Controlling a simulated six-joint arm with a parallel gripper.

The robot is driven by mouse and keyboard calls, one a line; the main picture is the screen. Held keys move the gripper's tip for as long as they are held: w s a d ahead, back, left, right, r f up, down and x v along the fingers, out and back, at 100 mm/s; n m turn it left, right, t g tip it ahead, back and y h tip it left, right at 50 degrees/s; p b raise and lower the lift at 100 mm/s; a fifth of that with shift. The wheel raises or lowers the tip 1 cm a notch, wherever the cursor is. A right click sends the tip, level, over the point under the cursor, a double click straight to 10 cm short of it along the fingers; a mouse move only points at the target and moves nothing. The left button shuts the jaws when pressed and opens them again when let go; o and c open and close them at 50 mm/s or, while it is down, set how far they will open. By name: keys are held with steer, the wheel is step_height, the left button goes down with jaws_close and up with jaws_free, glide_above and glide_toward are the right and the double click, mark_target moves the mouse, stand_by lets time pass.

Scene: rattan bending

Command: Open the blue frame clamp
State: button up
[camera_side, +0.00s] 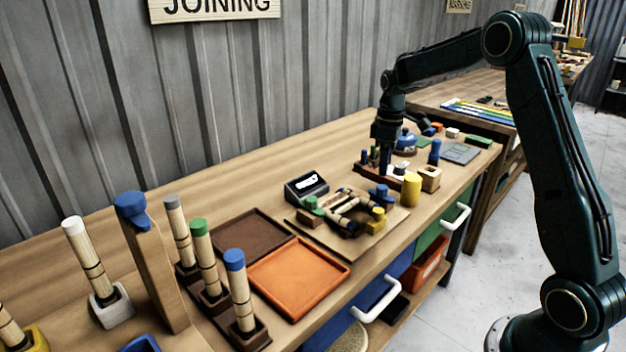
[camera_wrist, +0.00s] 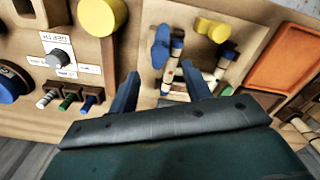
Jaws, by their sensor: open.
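The blue frame clamp (camera_side: 383,192) stands at the far right corner of the small rattan frame (camera_side: 345,214) on a wooden board. In the wrist view the blue clamp (camera_wrist: 160,50) lies ahead of my fingertips, with its knob beside the frame's corner. My gripper (camera_side: 383,166) points down over the bench, behind the blue clamp in the side view. In the wrist view my gripper (camera_wrist: 160,82) is open, with nothing held between its fingers. The yellow clamp (camera_wrist: 212,29) and green clamp (camera_side: 312,203) sit at other parts of the frame.
A yellow cylinder (camera_side: 411,188) and a wooden block (camera_side: 430,178) stand right of the board. A dark display box (camera_side: 306,186) stands behind it. Orange (camera_side: 298,278) and brown (camera_side: 250,235) trays lie to the left. A peg rack (camera_wrist: 70,101) is near my left finger.

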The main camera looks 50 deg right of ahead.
step_height(320, 180, up, 7)
steer(key=shift+f, duration=0.15)
steer(key=shift+a, duration=0.1)
stand_by(0.4)
steer(key=s+a+r+m+t, duration=0.25)
steer(key=s+a+r, duration=0.65)
steer(key=s+a, duration=0.45)
steer(key=s+a+f+m+t, duration=0.1)
steer(key=s+a+f, duration=0.1)
steer(key=s+a, duration=0.2)
steer(key=s+a+f+m+t, duration=0.1)
steer(key=s+a, duration=0.3)
steer(key=s, duration=0.7)
steer(key=shift+f+t, duration=0.35)
steer(key=shift+t, duration=0.2)
